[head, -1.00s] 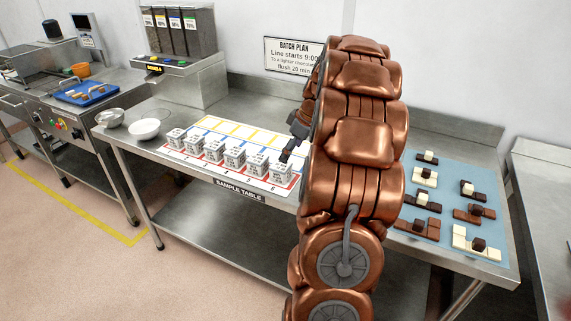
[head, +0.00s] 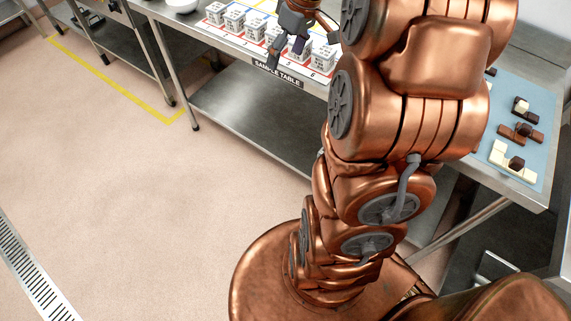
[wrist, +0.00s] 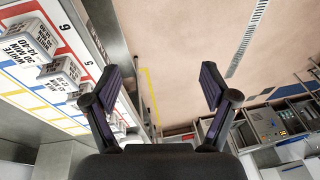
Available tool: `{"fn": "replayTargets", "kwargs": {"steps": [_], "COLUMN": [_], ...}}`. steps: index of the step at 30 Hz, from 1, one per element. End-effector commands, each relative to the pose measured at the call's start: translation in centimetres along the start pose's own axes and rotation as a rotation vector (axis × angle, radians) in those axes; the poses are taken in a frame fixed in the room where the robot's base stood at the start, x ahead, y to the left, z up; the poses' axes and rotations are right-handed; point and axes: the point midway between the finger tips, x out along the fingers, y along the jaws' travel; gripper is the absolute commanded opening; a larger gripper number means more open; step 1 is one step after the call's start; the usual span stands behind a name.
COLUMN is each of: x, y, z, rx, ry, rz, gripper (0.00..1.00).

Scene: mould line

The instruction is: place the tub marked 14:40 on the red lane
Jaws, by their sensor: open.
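A row of white printed tubs stands on the sample table (head: 210,58); the right-hand ones (head: 323,55) show clearly in the head view. The tubs stand by the numbered red lane (wrist: 82,32) along the front edge. My gripper (head: 286,50) is open and empty, in front of the tubs left of the end one, partly covering them. Its spread fingers (wrist: 160,80) show nothing between them.
A blue mat (head: 540,105) with chocolate pieces lies at the table's right. A white bowl (head: 182,5) stands at the table's left. The lower shelf (head: 250,115) looks empty. The floor in front is clear.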

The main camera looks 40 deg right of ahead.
Motion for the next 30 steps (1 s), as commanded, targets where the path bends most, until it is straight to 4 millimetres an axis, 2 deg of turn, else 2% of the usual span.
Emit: {"fn": "replayTargets", "kwargs": {"steps": [1, 6, 11, 15, 19, 24, 30], "x": [0.3, 1.2, 2.0, 2.8, 3.3, 3.8, 4.0], "y": [-2.6, -9.7, -15.2, -18.9, -21.1, -22.4, -22.7], "z": [0.4, 3.1, 7.0, 11.2, 15.1, 18.7, 20.1], "rx": [0.001, 0.047, 0.095, 0.138, 0.179, 0.221, 0.24], "ry": [-0.027, -0.114, -0.195, -0.26, -0.307, -0.342, -0.353], "rz": [-0.008, -0.007, 0.013, 0.049, 0.091, 0.134, 0.154], "gripper": [0.85, 0.85, 0.85, 0.85, 0.85, 0.85, 0.85]}}
